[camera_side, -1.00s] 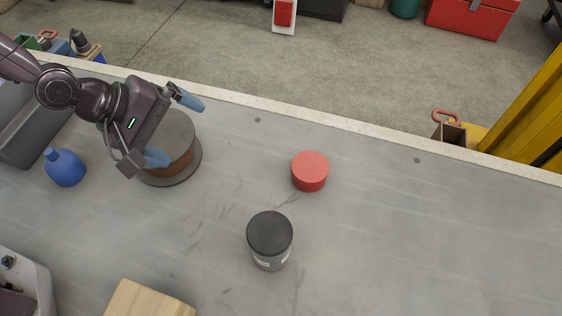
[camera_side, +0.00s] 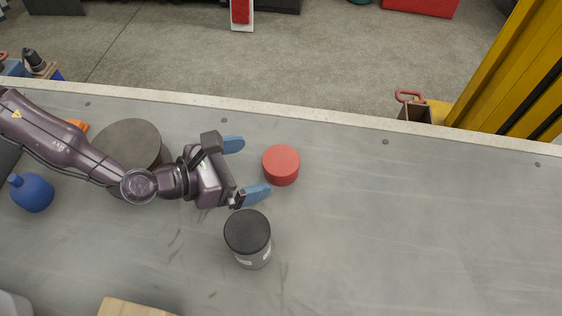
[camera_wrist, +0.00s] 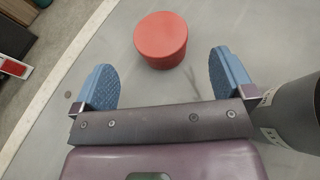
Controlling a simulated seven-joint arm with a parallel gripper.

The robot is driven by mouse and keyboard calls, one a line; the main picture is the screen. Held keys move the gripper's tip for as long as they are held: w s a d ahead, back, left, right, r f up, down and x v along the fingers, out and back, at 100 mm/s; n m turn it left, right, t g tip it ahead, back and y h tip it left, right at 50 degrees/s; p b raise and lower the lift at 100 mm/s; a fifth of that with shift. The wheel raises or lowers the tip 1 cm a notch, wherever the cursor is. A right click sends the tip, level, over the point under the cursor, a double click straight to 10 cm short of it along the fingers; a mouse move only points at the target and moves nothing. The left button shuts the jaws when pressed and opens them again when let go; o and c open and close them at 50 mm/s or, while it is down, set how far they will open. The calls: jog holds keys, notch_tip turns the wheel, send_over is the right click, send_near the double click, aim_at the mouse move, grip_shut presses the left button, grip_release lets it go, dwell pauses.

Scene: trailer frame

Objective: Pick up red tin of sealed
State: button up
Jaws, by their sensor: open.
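The red tin (camera_side: 281,165) is a short round tin standing on the grey metal surface. My gripper (camera_side: 244,168) is open and empty, just left of the tin in the side view, with its blue fingertips pointing toward it. In the wrist view the red tin (camera_wrist: 161,40) lies ahead of my gripper (camera_wrist: 164,78), roughly centred between the two blue fingers and beyond their tips. No contact with the tin shows.
A dark-lidded canister (camera_side: 248,238) stands close beside my lower finger; it shows in the wrist view (camera_wrist: 292,110) at right. A large cable spool or drum (camera_side: 130,143), a blue bottle (camera_side: 32,193) and a wooden board (camera_side: 135,307) lie left. The surface right of the tin is clear.

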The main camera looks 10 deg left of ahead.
aim_at(277, 161)
jog(key=shift+x, duration=3.75)
jog(key=c, duration=1)
jog(key=shift+c, duration=0.2)
